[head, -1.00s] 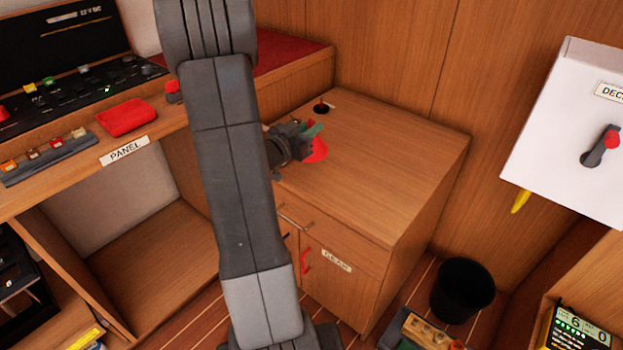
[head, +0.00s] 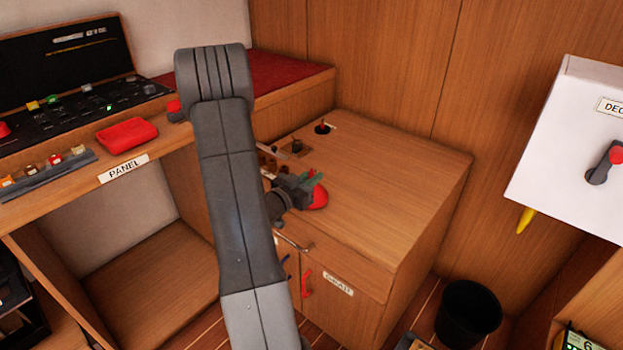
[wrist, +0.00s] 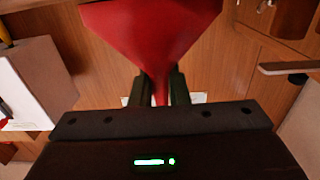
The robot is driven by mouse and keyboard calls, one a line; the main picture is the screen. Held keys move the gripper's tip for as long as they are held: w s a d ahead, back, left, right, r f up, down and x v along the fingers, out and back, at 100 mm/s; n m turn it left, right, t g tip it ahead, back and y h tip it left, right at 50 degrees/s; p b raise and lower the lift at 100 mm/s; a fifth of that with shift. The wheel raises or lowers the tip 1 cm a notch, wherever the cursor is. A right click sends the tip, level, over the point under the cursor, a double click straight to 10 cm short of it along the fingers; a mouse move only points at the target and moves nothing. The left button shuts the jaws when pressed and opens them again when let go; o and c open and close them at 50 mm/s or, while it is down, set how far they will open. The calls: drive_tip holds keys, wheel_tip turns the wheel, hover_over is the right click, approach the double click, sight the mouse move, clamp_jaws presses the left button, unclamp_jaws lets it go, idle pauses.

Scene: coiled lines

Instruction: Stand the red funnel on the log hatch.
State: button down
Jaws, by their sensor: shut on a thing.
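The red funnel (head: 319,198) is in my gripper (head: 302,184), at the near left part of the wooden cabinet top in the head view. In the wrist view, the funnel (wrist: 155,35) has its wide mouth away from the palm and its narrow spout between the two dark fingers (wrist: 160,90), which are shut on it. Whether the funnel touches the cabinet top cannot be told. I see no readable log hatch label. A small square plate with a dark knob (head: 297,147) is set in the cabinet top beyond my gripper; I cannot tell whether it is the hatch.
The cabinet top (head: 400,170) is mostly bare, with a small dark lever fitting (head: 322,127) at the back. A red tray (head: 127,134) lies on the panel shelf at left. A white box (head: 575,140) is on the right wall. A black bin (head: 468,312) stands on the floor.

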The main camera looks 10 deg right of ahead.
drive_tip(key=shift+f, duration=0.25)
drive_tip(key=c, duration=1.4)
unclamp_jaws()
drive_tip(key=shift+r, duration=0.15)
